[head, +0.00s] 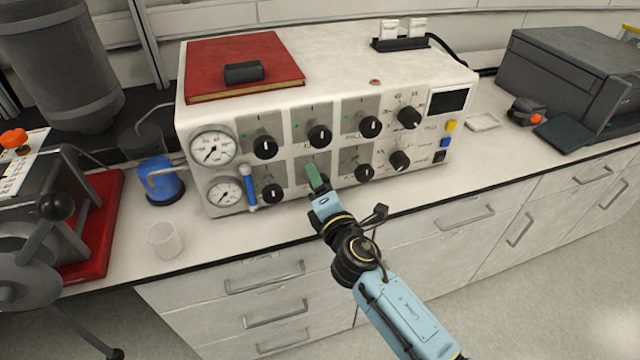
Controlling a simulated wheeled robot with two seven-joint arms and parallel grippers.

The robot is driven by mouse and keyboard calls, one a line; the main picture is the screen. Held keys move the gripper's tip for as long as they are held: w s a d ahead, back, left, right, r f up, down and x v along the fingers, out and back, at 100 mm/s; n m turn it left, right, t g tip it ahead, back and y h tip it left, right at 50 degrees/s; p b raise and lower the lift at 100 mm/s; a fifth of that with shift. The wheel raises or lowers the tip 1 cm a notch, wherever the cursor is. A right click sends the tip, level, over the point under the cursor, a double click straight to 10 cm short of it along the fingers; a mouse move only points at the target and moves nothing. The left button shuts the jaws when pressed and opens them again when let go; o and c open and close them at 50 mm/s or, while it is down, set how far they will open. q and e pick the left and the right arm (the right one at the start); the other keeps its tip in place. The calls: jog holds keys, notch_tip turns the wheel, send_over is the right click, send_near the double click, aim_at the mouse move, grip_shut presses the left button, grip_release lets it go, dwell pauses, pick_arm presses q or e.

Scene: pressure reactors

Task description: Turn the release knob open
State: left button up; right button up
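A white pressure reactor control box (330,68) stands on the bench, with two rows of black round knobs on its front. The labels are too small to read, so I cannot tell which knob is the release knob. My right gripper (316,178) is at the lower row, in front of the panel's second column. It hides the knob place there, and I cannot tell whether the fingers are shut on a knob. The neighbouring lower knobs (272,193) and (364,172) show clear on either side. My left gripper is not in view.
Two round gauges (213,148) and a blue-handled part (249,187) are on the box's left end. A red book (245,62) lies on top. A clear beaker (164,239) stands at front left. A dark printer-like machine (575,80) is at right.

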jog(key=shift+s, duration=0.1)
jog(key=v, duration=1.3)
jog(key=shift+d, duration=0.1)
jog(key=s+d+f+m+g+h, duration=0.1)
jog(key=s+d+f+m+g, duration=0.25)
jog(key=f, duration=0.75)
jog(key=s+d+f+m+g+h, duration=0.2)
jog(key=s+d+f+m, duration=0.15)
jog(key=f, duration=0.65)
jog(key=s+d+f+m+g+h, duration=0.1)
jog(key=s+d+f+m+g, duration=0.25)
jog(key=f, duration=0.75)
jog(key=s+d+f+m+g, duration=0.2)
jog(key=s+d+f+m, duration=0.1)
jog(key=s, duration=0.6)
jog(key=s+d+f+m+g+h, duration=0.1)
jog(key=s+f+m, duration=0.4)
jog(key=s, duration=0.5)
jog(key=s+d+f+m+g, duration=0.4)
jog(key=s+d+f+m, duration=0.1)
jog(key=s+f, duration=0.3)
jog(key=shift+s+d+f+h, duration=0.15)
jog(key=shift+s+d, duration=0.1)
jog(key=shift+s, duration=0.2)
jog(key=shift+s+d+r+h, duration=0.15)
jog(key=shift+s+d, duration=0.15)
jog(key=shift+s, duration=0.15)
